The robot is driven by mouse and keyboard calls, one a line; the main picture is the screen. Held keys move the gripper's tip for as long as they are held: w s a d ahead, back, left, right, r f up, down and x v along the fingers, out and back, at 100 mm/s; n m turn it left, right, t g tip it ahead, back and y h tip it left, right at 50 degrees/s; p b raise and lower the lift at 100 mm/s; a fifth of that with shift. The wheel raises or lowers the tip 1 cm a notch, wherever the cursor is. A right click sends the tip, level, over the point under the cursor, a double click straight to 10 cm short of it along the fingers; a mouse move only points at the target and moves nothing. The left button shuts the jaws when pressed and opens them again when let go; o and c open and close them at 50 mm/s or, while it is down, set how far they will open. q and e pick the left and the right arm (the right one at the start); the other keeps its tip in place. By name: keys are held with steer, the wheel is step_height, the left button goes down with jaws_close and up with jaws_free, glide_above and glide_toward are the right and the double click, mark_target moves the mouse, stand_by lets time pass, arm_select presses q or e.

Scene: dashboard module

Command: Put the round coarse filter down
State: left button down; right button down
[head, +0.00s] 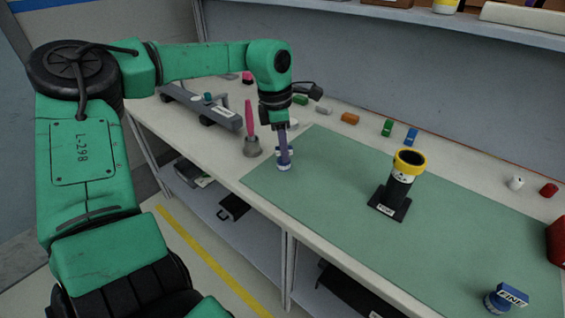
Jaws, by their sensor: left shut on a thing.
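My left gripper (284,148) reaches down from the green arm at the left end of the green mat. It is shut on a small round blue-and-white piece (284,165), which I take to be the round coarse filter. The gripper partly hides it, and no label on it is readable. It is at or just above the mat; I cannot tell whether it touches. Another round blue piece with a tag reading "FINE" (511,295) sits at the mat's near right. My right gripper is not in view.
A black cylinder with a yellow ring (409,159) stands on a black base mid-mat. A grey holder with a pink-handled tool (252,147) stands close left of the gripper. Several small coloured parts line the back. The green mat (330,175) is clear between gripper and cylinder.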

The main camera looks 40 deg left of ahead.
mark_target(284, 165)
arm_select(q)
step_height(284, 165, down, 4)
steer(key=shift+d+f, duration=0.15)
steer(key=shift+f, duration=0.1)
steer(key=shift+w+f, duration=0.1)
steer(key=shift+f, duration=0.35)
steer(key=c, duration=1.2)
jaws_free()
steer(key=shift+c, duration=0.2)
steer(key=o, duration=0.4)
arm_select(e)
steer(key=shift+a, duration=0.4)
